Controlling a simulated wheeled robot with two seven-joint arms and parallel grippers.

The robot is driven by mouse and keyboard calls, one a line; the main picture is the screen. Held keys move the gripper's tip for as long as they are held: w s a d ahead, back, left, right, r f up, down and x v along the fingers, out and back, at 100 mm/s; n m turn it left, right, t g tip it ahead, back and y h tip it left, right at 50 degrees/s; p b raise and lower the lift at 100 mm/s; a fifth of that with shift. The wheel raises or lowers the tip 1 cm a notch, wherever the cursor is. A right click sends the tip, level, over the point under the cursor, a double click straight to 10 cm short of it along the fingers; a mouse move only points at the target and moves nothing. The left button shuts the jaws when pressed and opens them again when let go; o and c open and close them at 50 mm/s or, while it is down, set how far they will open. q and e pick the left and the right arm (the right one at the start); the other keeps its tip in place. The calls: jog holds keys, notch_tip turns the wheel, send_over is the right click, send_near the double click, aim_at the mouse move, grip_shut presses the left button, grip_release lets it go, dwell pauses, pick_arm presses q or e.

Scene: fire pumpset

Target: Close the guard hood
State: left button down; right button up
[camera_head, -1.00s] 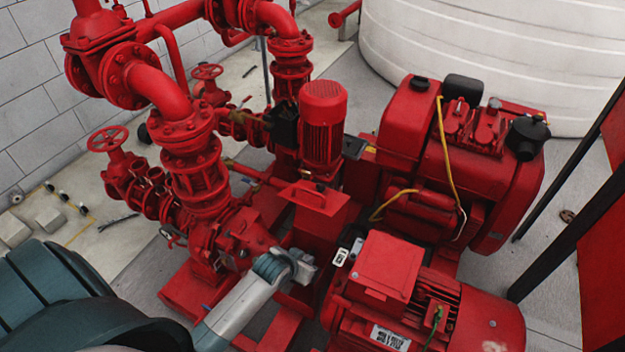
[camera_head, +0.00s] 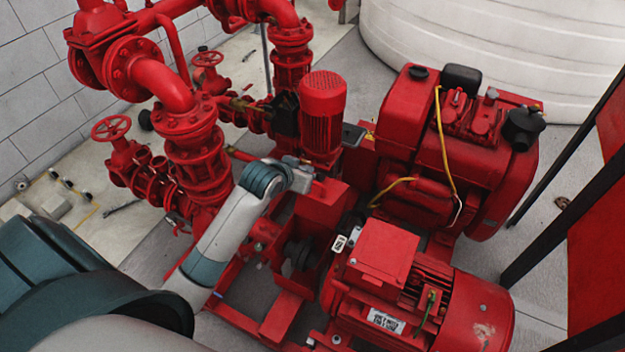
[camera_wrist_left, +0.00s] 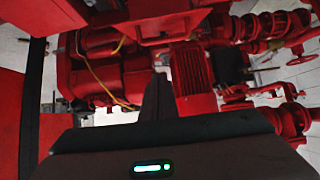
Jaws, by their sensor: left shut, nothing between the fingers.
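The guard hood (camera_head: 322,207) is a red box-shaped cover between the pump and the electric motor. It stands raised, and the dark coupling (camera_head: 300,254) shows uncovered below and in front of it. My left gripper (camera_head: 300,177) is shut and empty at the hood's upper left edge, partly covering that edge. I cannot tell whether it touches the hood. In the left wrist view, the shut dark fingers (camera_wrist_left: 158,100) point up into the picture, with red machinery behind them. My right gripper is not in view.
The red electric motor (camera_head: 420,290) lies right of the coupling. A red vertical motor (camera_head: 322,112) stands behind the hood. Pump pipework (camera_head: 190,150) rises on the left. The red engine (camera_head: 440,160) with a yellow cable stands behind right. A white tank (camera_head: 480,60) fills the back.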

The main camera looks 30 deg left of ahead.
pick_arm(q)
jog(key=p, duration=0.1)
send_over(313, 193)
jog(key=w, duration=0.3)
notch_tip(313, 193, down, 6)
jog(key=shift+a+r, duration=0.1)
jog(key=shift+r, duration=0.1)
jog(key=shift+w+f+p, duration=0.1)
jog(key=shift+f+p, duration=0.15)
jog(key=shift+p, duration=0.1)
jog(key=shift+s+f+p, duration=0.35)
jog(key=shift+s+f, duration=0.15)
jog(key=shift+s, duration=0.3)
jog(key=shift+s+f+p, duration=0.35)
jog(key=shift+s+f, duration=0.1)
jog(key=shift+s, duration=0.35)
jog(key=shift+f, duration=0.1)
jog(key=shift+f, duration=0.1)
